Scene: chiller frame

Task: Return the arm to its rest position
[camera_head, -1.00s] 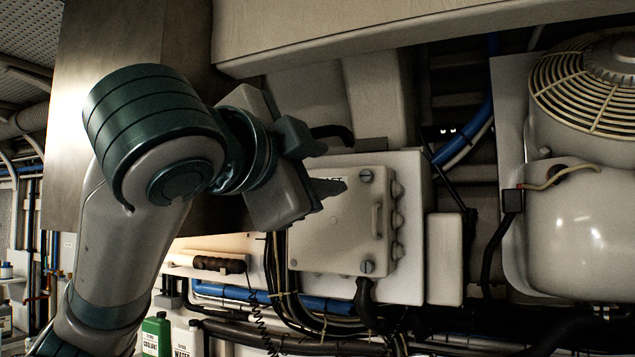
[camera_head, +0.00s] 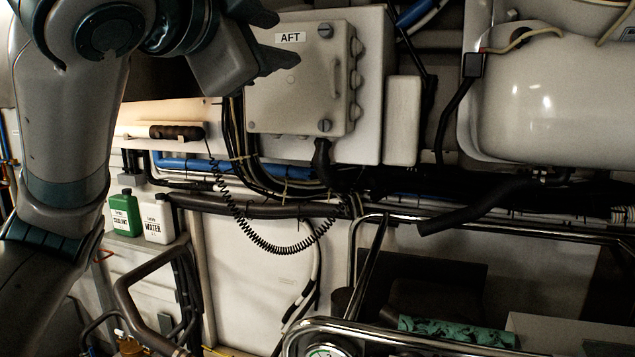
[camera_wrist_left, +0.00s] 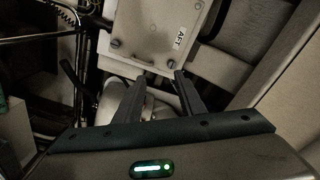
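My left arm comes in from the left in the head view and reaches up to the top of the picture. Its gripper (camera_head: 277,38) is open, with its two dark fingers apart and nothing between them. The fingers overlap the left side of a grey box labelled AFT (camera_head: 285,98); I cannot tell how large the gap to it is. In the left wrist view the open fingers (camera_wrist_left: 160,76) point toward the lower edge of the AFT box (camera_wrist_left: 160,35). My right arm and gripper are not in view.
A white tank (camera_head: 540,110) is at the right. A handset (camera_head: 177,132) with a coiled cord (camera_head: 250,237) is below the gripper. A green coolant bottle (camera_head: 125,214) and a white water bottle (camera_head: 157,218) stand near my arm. Metal rails (camera_head: 370,265) cross the lower right.

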